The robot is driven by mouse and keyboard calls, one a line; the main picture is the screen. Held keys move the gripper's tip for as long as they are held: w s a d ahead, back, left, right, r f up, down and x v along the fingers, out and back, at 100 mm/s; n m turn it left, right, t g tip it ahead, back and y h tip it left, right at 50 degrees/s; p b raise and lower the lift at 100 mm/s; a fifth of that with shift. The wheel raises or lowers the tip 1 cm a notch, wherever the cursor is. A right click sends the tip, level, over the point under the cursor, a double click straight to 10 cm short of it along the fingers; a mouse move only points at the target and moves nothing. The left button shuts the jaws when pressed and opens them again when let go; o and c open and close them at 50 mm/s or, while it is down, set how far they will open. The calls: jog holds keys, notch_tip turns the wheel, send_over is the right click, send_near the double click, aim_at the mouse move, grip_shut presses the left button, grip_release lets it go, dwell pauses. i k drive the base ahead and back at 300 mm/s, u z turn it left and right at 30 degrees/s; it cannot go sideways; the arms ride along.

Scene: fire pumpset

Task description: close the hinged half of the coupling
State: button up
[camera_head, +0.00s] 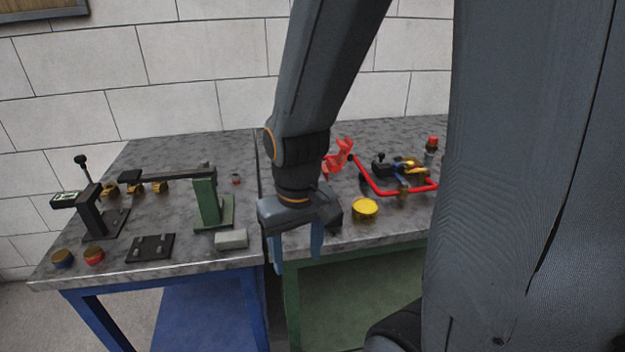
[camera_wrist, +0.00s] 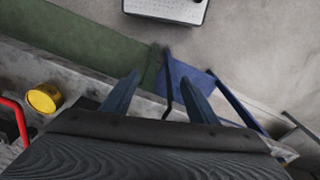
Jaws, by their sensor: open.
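My gripper (camera_head: 297,262) hangs fingers-down in front of the worktops' front edge, near the seam between the two tables. Its two fingers are apart with nothing between them, as the wrist view (camera_wrist: 163,82) also shows. I cannot clearly identify the coupling or its hinged half. A red, upright, angled piece (camera_head: 340,156) stands on the right table behind my gripper, partly hidden by my arm; it may belong to the coupling. A red pipe (camera_head: 395,192) runs beside it to the right. My gripper is apart from both.
A yellow round cap (camera_head: 364,208) lies right of my gripper and shows in the wrist view (camera_wrist: 44,98). The left table (camera_head: 160,225) holds a green stand (camera_head: 206,200), a black stand (camera_head: 91,212) and a dark plate (camera_head: 150,247). My arm hides part of the right table.

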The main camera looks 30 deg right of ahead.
aim_at(333, 165)
jog(key=u, duration=2.45)
jog(key=k, duration=1.65)
jog(key=z, duration=1.95)
